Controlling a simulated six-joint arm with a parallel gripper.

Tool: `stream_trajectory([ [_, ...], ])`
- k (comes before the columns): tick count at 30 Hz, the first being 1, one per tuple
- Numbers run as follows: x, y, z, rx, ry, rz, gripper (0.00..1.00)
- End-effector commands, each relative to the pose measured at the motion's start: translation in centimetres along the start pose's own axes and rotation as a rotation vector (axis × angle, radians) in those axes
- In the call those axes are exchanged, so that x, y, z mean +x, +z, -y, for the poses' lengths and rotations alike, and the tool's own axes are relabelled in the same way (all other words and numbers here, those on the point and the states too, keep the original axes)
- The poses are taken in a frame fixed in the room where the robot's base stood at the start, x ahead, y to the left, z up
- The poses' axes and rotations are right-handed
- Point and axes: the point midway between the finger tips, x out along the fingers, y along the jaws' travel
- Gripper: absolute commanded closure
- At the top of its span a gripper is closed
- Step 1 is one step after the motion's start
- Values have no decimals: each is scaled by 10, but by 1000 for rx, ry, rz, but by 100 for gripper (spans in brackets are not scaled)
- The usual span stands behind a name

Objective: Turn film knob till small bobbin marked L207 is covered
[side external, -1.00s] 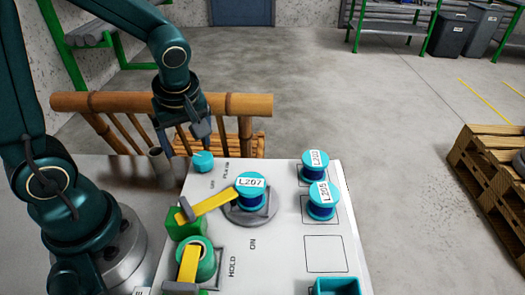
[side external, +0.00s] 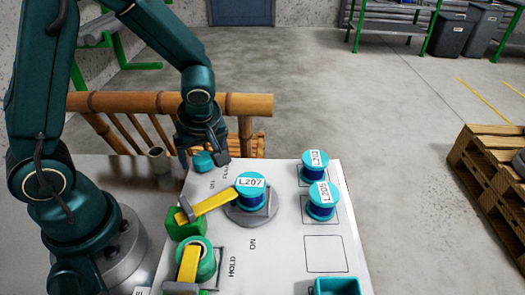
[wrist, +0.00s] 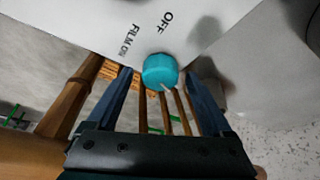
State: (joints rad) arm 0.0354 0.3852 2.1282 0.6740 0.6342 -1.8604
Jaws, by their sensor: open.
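The film knob (side external: 204,161) is a small turquoise knob at the panel's far left corner. In the wrist view the knob (wrist: 159,69) sits near the OFF and FILM ON lettering, with a pale mark on its near edge. The turquoise and blue bobbin marked L207 (side external: 251,191) stands upright on a grey round base, its label uncovered. My gripper (side external: 203,156) is open and points down at the knob. In the wrist view my fingers (wrist: 158,78) lie on either side of the knob; I cannot tell whether they touch it.
A yellow arm (side external: 212,203) reaches from a green block (side external: 184,224) to the L207 base. A second yellow arm (side external: 189,263) lies over a green round part near HOLD. Two more bobbins (side external: 315,163) (side external: 323,200) stand at right. A cup (side external: 158,157) and bamboo rail (side external: 240,105) are nearby.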

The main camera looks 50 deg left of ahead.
Motion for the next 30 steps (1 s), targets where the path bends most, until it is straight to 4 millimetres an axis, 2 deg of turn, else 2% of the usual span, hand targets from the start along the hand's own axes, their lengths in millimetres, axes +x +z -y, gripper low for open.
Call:
stream_trajectory([
  [2, 0, 0, 0, 0, 0, 0, 15],
  [3, 0, 0, 0, 0, 0, 0, 19],
  [8, 0, 0, 0, 0, 0, 0, 80],
  [9, 0, 0, 0, 0, 0, 0, 96],
  [10, 0, 0, 0, 0, 0, 0, 100],
  [20, 0, 0, 1, 45, 19, 1, 100],
  [30, 0, -1, 3, 265, 110, 0, 100],
])
